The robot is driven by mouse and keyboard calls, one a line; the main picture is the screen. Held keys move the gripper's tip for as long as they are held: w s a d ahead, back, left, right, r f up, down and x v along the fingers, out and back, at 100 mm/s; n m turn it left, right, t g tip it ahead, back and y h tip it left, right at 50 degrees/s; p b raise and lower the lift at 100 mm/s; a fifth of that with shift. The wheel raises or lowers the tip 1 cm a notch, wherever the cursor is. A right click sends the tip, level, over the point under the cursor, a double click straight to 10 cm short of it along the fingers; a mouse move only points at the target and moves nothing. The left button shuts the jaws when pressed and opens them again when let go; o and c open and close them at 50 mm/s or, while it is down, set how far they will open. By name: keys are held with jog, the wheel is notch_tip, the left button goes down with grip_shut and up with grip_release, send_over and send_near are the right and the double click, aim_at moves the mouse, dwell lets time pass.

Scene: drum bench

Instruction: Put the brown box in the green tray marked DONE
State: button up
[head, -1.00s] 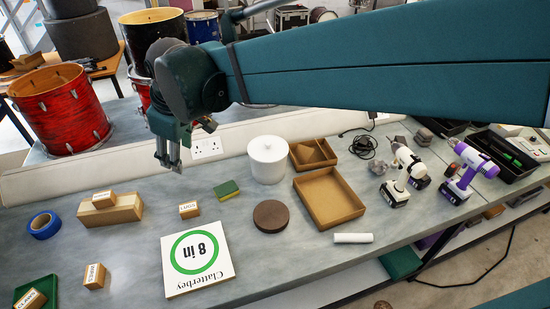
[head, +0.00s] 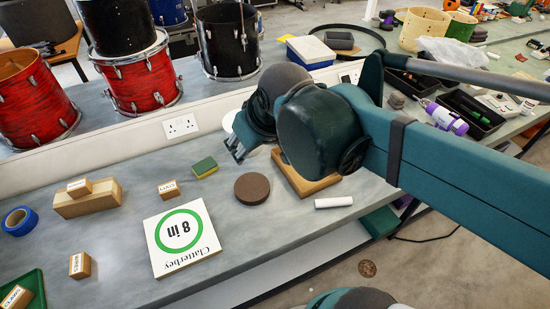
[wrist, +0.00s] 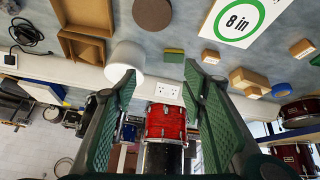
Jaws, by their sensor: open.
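Several small brown boxes with white labels are in the head view. One box (head: 79,187) rests on a longer wooden block (head: 90,203). Another box (head: 169,189) stands near the sponge, and one box (head: 80,266) is nearer the front. A box (head: 16,297) is at the green tray (head: 36,281), which is cut off at the lower left; no DONE mark is readable. Which box is meant I cannot tell. My gripper (head: 236,150) is open and empty, raised near the white canister (head: 228,122), well right of the boxes. The wrist view shows its fingers (wrist: 155,88) spread.
A white "8 in" pad (head: 182,236) lies mid-bench, with a brown disc (head: 252,187), a sponge (head: 205,168) and a white cylinder (head: 334,202) around it. Blue tape (head: 20,221) is at left. A socketed ledge (head: 180,126) runs behind, with red drums (head: 135,78) beyond.

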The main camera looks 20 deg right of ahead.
jog(key=s+d+f+m, duration=0.2)
jog(key=s+d+f, duration=0.1)
jog(key=s+d, duration=0.2)
jog(key=shift+m+t+h, duration=0.3)
jog(key=shift+m+t, duration=0.1)
